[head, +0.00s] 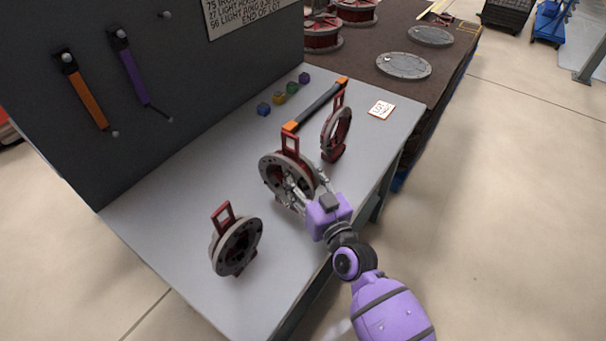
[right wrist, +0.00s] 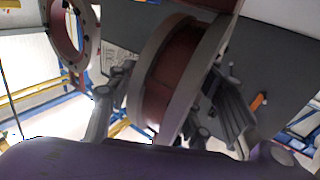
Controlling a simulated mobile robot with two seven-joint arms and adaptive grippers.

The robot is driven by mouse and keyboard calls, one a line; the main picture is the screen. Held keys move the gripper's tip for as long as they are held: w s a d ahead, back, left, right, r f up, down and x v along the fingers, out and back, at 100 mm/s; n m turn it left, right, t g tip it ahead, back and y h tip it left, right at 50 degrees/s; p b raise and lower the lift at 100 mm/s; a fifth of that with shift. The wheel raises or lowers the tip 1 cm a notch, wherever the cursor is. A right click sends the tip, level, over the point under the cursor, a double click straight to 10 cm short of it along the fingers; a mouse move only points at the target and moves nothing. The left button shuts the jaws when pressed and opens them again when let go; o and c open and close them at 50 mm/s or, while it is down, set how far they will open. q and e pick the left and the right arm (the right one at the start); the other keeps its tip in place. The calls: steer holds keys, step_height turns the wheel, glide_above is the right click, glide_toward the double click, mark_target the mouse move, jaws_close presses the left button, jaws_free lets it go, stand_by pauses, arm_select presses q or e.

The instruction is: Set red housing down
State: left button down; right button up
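Three red housings with grey round flanges and red top handles show in the head view. My right gripper (head: 298,188) is shut on the middle red housing (head: 274,172), which is upright over the grey table (head: 185,210). In the right wrist view its fingers (right wrist: 155,112) lie on both sides of the held housing (right wrist: 172,75). I cannot tell whether its underside touches the table. A second housing (head: 327,130) is behind it to the right. A third (head: 221,258) stands at the front left. My left gripper is out of view.
A dark bar with orange ends (head: 314,107) runs by the handles of the middle and rear housings. Small coloured cubes (head: 279,98) and a white label (head: 381,109) lie on the table. A grey panel (head: 190,85) stands behind. A brown surface (head: 433,66) holds more housings and grey discs.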

steer(key=o, duration=0.3)
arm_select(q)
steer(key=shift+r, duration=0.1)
arm_select(e)
steer(key=shift+r, duration=0.15)
steer(key=shift+s, duration=0.15)
arm_select(q)
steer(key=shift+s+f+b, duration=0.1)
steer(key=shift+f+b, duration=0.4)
steer(key=shift+b, duration=0.05)
arm_select(e)
steer(key=v, duration=1.1)
steer(key=shift+s+d, duration=0.15)
steer(key=shift+s, duration=0.25)
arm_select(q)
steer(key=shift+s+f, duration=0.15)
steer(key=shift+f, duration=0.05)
